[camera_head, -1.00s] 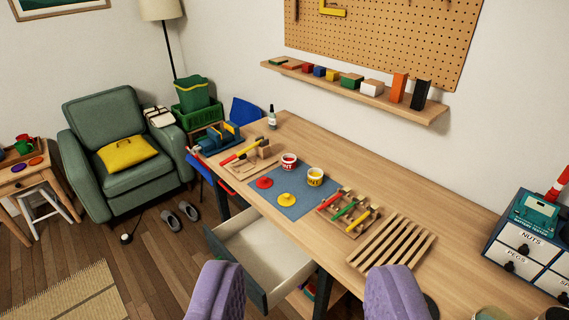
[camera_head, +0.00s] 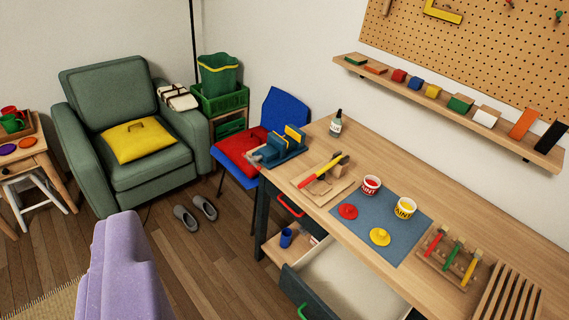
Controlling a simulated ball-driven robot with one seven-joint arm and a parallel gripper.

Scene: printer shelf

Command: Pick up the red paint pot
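The red paint pot (camera_head: 371,186) is a small white-sided, labelled tub with red paint showing at its open top. It stands upright at the back of a blue mat (camera_head: 365,219) on the long wooden bench. A flat red lid (camera_head: 348,211) lies on the mat in front of it. One purple finger of my gripper (camera_head: 116,262) shows at the lower left, well apart from the pot. The other finger is out of the frame. Nothing is seen beside the visible finger, and a wide empty gap lies to its right.
A yellow paint pot (camera_head: 404,209) stands close right of the red one, with a yellow lid (camera_head: 380,237) in front. A hammer on a board (camera_head: 318,186) lies left; a tool rack (camera_head: 448,257) stands right. An open drawer (camera_head: 345,283) juts out below.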

